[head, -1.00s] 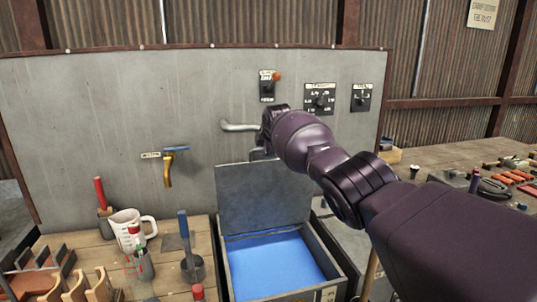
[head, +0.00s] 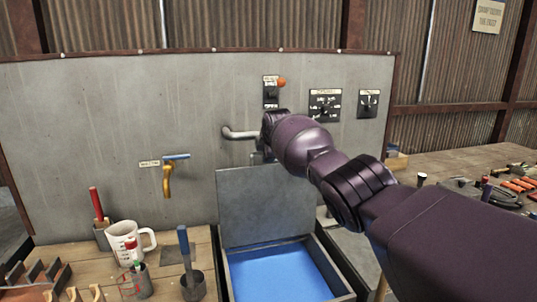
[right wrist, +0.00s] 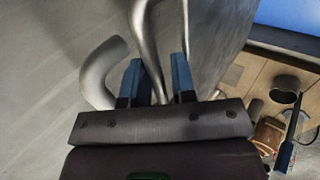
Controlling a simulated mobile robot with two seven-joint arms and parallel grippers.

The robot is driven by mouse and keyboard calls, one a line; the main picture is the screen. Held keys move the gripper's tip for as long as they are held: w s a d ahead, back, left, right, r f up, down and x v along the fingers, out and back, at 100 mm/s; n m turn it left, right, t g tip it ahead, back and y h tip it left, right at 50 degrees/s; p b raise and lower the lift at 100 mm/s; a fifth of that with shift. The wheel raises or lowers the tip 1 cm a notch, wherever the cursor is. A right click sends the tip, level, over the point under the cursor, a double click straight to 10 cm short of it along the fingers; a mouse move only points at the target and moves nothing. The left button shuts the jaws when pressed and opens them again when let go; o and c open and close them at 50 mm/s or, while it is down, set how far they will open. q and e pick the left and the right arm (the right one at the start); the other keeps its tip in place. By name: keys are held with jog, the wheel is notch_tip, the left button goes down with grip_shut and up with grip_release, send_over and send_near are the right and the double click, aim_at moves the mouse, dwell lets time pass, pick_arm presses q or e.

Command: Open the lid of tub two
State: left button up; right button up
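The tub (head: 326,262) holds blue liquid and stands open at the bottom centre of the head view. Its grey lid (head: 262,205) stands raised, close to upright, at the tub's back edge. My right gripper reaches the top of the lid, but its fingers are hidden in the head view. In the right wrist view my right gripper (right wrist: 157,82) has its two blue fingers apart. A curved metal bar (right wrist: 147,40), apparently the lid's handle, passes between them with some gap showing. The lid surface shows right of it (right wrist: 215,45). My left gripper is not in view.
A bent pipe (head: 238,134) sticks out of the grey panel (head: 90,130) close to my right gripper. A yellow tap (head: 167,180) is left of it. A wooden bench with a white jug (head: 124,240) and tools is left of the tub. Another cluttered bench (head: 455,163) is right.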

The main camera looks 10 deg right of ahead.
jog(key=shift+o, duration=0.9)
jog(key=shift+r, duration=0.1)
jog(key=p+v, duration=0.1)
jog(key=v, duration=0.9)
jog(key=shift+s+r, duration=0.2)
jog(key=shift+r, duration=0.05)
